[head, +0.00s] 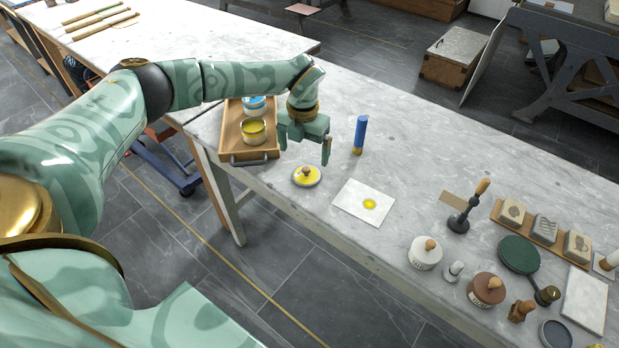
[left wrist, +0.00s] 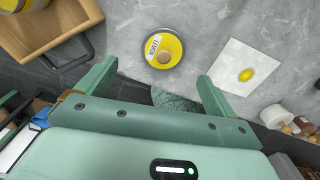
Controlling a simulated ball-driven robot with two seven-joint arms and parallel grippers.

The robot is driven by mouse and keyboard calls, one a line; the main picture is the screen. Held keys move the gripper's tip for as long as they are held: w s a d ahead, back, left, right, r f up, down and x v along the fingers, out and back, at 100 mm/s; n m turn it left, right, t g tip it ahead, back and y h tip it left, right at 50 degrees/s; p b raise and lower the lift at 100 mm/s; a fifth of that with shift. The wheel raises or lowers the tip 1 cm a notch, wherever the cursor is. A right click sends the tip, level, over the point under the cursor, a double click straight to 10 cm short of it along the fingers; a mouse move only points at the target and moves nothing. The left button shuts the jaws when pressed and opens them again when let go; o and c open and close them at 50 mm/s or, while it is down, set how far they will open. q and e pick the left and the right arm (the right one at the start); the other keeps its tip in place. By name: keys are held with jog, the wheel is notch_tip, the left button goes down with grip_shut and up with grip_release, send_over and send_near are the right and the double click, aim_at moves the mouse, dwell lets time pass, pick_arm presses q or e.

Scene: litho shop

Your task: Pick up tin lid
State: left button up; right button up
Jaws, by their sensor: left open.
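The tin lid (head: 306,177) is a yellow disc with a pale rim and a small brown knob. It lies flat on the grey marble table, close to the front edge. In the left wrist view the lid (left wrist: 164,48) shows a barcode label, and it lies ahead of the fingertips, roughly between their lines. My left gripper (head: 305,150) is open and empty, above the table just behind the lid in the head view. Both fingers also show in the left wrist view (left wrist: 159,70), apart from the lid. My right gripper is not in view.
A wooden tray (head: 231,134) with an open yellow tin (head: 253,131) and a blue tin (head: 255,104) stands left of the gripper. A blue tube (head: 361,134) stands upright to the right. A white sheet (head: 349,205) with a yellow blob lies beside the lid. Several tools stand farther right.

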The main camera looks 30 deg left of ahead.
aim_at(306, 169)
pick_arm(q)
jog(key=shift+f, duration=0.95)
jog(key=f+b, duration=0.1)
jog(key=f, duration=0.2)
jog(key=f+b, duration=0.1)
jog(key=f, duration=0.1)
jog(key=shift+w+d+f+b, duration=0.15)
jog(key=shift+d+f+b, duration=0.05)
jog(key=shift+d+b, duration=0.1)
jog(key=shift+r, duration=0.1)
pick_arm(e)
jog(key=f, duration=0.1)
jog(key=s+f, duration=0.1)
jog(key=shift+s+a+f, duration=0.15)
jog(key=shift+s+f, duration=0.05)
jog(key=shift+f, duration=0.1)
pick_arm(q)
jog(key=shift+c, duration=0.8)
jog(key=c, duration=0.9)
